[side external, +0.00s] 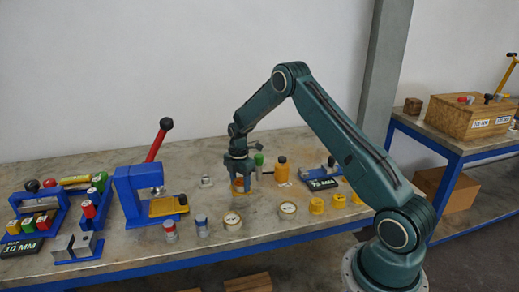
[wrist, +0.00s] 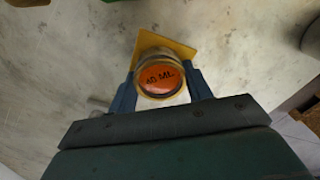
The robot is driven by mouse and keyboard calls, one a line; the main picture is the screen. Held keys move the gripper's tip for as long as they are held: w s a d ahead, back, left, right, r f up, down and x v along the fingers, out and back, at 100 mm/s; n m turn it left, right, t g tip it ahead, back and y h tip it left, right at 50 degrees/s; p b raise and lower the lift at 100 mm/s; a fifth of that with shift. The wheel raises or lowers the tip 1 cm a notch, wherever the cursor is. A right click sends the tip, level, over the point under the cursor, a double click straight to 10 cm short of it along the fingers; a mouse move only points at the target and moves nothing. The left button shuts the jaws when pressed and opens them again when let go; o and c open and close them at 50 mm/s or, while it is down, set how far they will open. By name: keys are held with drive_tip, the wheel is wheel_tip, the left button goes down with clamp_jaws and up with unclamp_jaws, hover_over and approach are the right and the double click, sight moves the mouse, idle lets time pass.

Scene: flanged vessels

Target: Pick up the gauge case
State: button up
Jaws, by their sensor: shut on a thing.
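The gauge case looks like a short round can with an orange face marked "40 ML" and a yellow square flange; it shows in the wrist view (wrist: 160,77). In the side view the gauge case (side external: 239,187) is a small orange-yellow shape under my gripper (side external: 240,178). My gripper points down and is shut on it, with one blue-grey finger on each side of the round body in the wrist view (wrist: 160,92). The flange lies beyond the round face. I cannot tell whether the case touches the table.
A green-topped item (side external: 259,160) and an orange bottle (side external: 281,170) stand close to the right of my gripper. Two round pale-faced pieces (side external: 232,221) (side external: 288,210) lie in front. A blue press with a red-knobbed lever (side external: 132,195) stands left. Bare table (wrist: 70,60) surrounds the case.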

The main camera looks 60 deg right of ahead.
drive_tip(key=shift+r, duration=0.2)
wheel_tip(320, 180, up, 20)
drive_tip(key=shift+f, duration=0.15)
idle(0.6)
drive_tip(key=shift+s+a, duration=0.1)
idle(0.5)
drive_tip(key=s+a, duration=0.3)
drive_tip(key=s, duration=0.1)
drive_tip(key=s+a, duration=0.3)
drive_tip(key=s, duration=0.2)
drive_tip(key=s+a, duration=0.4)
drive_tip(key=shift+s+f, duration=0.1)
drive_tip(key=shift+s, duration=0.2)
hover_over(260, 220)
wheel_tip(260, 220, down, 16)
drive_tip(key=shift+f, duration=0.1)
idle(0.4)
drive_tip(key=shift+f, duration=0.15)
drive_tip(key=shift+f, duration=1.75)
